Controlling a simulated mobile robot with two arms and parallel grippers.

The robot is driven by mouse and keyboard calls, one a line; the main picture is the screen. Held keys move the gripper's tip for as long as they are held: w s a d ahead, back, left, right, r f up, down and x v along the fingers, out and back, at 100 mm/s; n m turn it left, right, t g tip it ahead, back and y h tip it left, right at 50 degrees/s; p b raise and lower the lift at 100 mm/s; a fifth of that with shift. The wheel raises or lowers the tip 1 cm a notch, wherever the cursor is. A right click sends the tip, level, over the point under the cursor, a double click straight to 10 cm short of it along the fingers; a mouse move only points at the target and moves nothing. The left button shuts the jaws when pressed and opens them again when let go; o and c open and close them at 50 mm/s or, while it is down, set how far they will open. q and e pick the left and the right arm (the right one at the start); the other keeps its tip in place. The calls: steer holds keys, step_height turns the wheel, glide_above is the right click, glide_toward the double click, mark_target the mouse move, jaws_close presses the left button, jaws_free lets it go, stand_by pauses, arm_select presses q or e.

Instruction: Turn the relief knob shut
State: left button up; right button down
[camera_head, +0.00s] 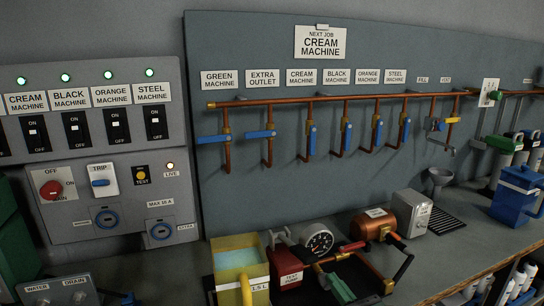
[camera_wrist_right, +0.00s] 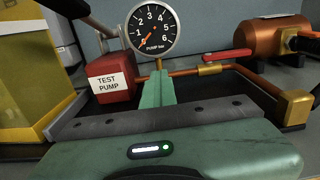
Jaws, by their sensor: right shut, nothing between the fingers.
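I cannot make out a knob marked relief in either view; my fingers may hide it. The red test pump (camera_head: 287,270) stands on the bench, and it also shows in the right wrist view (camera_wrist_right: 108,82). Its round gauge (camera_head: 320,241) faces me, and in the right wrist view (camera_wrist_right: 152,28) its needle points low left. A red lever (camera_wrist_right: 228,54) sits on the copper pipe right of the gauge. My right gripper (camera_wrist_right: 157,88) has its green fingers shut and empty, just in front of the pipe below the gauge. The left gripper is not in view.
A yellow water tank (camera_head: 240,257) stands left of the pump. A copper cylinder (camera_head: 374,223) and a grey box (camera_head: 412,213) stand behind right. The wall board (camera_head: 260,60) carries copper pipes with blue levers. Some bench (camera_head: 440,255) is clear to the right.

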steer(key=shift+s+a+f, duration=0.2)
steer(key=shift+a+f, duration=0.05)
steer(key=shift+a, duration=0.2)
steer(key=shift+r+p, duration=0.45)
steer(key=shift+p, duration=0.3)
steer(key=shift+v, duration=2.95)
steer(key=shift+r, duration=0.15)
